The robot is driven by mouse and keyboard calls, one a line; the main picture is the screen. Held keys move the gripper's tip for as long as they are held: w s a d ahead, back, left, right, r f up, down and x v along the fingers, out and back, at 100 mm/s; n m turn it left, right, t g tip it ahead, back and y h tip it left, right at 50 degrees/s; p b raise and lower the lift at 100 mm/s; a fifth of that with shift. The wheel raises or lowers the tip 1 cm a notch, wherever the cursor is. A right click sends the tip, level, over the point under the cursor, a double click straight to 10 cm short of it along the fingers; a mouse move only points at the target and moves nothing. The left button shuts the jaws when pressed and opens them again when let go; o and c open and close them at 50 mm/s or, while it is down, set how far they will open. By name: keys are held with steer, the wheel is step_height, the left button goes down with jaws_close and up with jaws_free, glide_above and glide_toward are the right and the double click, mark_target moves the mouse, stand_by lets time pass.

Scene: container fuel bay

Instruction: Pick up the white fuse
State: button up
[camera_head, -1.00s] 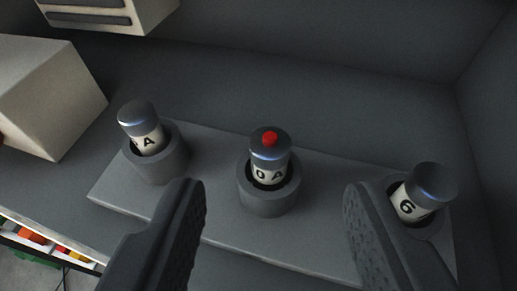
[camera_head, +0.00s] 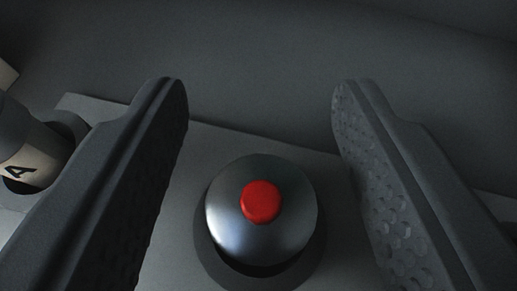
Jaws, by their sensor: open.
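The middle fuse (camera_head: 238,234) stands in its round grey socket (camera_head: 312,262), seen almost from above. It shows a silver metal cap with a red button on top; its white labelled body is hidden under the cap. My gripper (camera_head: 260,100) is open, with one finger on each side of this fuse and a gap to it on both sides. A second white fuse (camera_head: 38,160) with a black "A" leans in its socket at the left edge, partly behind my left finger.
The sockets sit on a grey block (camera_head: 95,108) before a plain dark grey surface. A pale corner of a box (camera_head: 6,74) shows at the far left. The space above and beyond the middle fuse is clear.

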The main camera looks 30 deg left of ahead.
jaws_close()
steer(key=shift+r, duration=0.15)
